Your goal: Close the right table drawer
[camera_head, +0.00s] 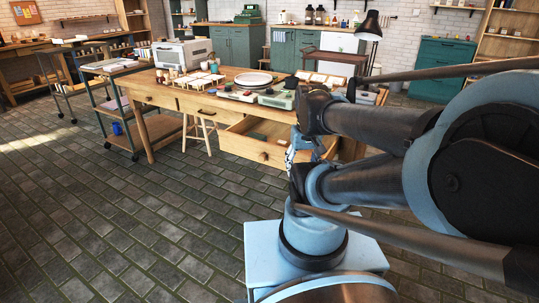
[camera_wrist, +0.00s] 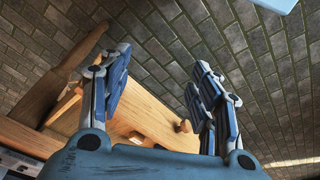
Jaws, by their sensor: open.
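The wooden table (camera_head: 150,98) stands ahead of me. Its right drawer (camera_head: 240,141) is pulled out, with a round wooden knob (camera_head: 263,156) on its front. My gripper (camera_head: 303,147) is at the right end of the drawer, partly hidden by my arm. In the wrist view my gripper (camera_wrist: 158,72) has its fingers wide apart with nothing between them. The drawer (camera_wrist: 142,114) shows beyond and between the fingers, with its knob (camera_wrist: 185,126) near the right finger. I cannot tell whether a finger touches the drawer.
A plate (camera_head: 254,78), small pots and trays are on the tabletop. A wooden stool (camera_head: 200,128) is under the table, left of the drawer. A cart (camera_head: 120,108) stands at the table's left end. The brick floor (camera_head: 190,215) in front is clear.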

